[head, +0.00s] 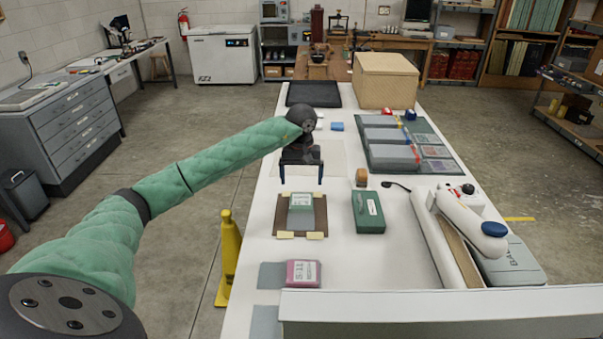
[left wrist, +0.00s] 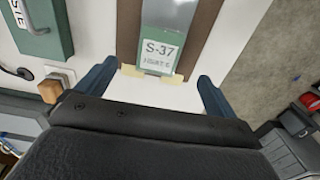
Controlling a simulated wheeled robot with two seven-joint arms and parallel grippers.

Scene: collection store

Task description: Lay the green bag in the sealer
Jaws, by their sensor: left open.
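The green bag (head: 301,203) lies flat on a brown board (head: 283,220) with pale tabs on the white table. In the left wrist view, the bag (left wrist: 172,15) shows an S-37 label. My left gripper (head: 301,179) is open and empty, just beyond the bag's far edge in the head view. In the left wrist view the two blue fingers (left wrist: 153,84) stand apart, with nothing between them. The sealer (head: 441,238), a long white device with a blue-capped arm, stands to the right on the table. My right gripper is out of view.
A green labelled box (head: 369,212) and a small wooden block (head: 361,177) stand between the bag and the sealer. A pink labelled packet (head: 303,273) lies nearer. Grey bags lie on a green tray (head: 441,153) at the back right. A yellow stand (head: 229,259) is left of the table.

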